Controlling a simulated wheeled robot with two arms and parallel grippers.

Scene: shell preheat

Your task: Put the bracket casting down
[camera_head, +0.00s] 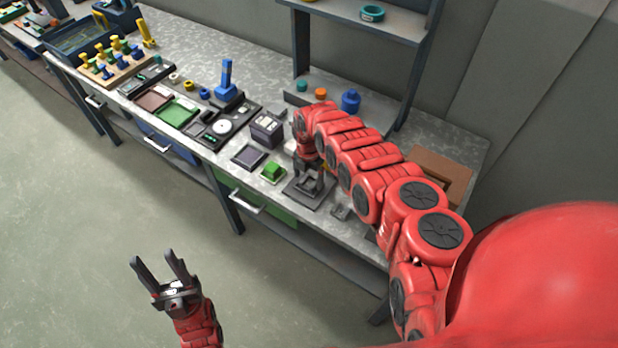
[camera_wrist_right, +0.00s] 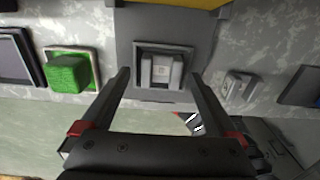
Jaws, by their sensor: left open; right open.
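A light grey bracket casting (camera_wrist_right: 161,70) sits in a dark square frame (camera_wrist_right: 187,53) on a dark grey plate (camera_head: 305,200), as seen in the right wrist view. My right gripper (camera_head: 309,178) is open above this plate. In the right wrist view its fingers (camera_wrist_right: 160,78) stand apart to either side of the casting, with visible gaps. In the head view the gripper mostly hides the casting. My left gripper (camera_head: 155,257) is open and empty above the floor, away from the bench.
A green block (camera_head: 272,169) on a pale pad is left of the plate. A small grey fixture (camera_head: 340,212) is right of it. A dark box (camera_head: 266,128), a blue post (camera_head: 226,78) and a shelf stand (camera_head: 350,18) are on the bench. Floor in front is clear.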

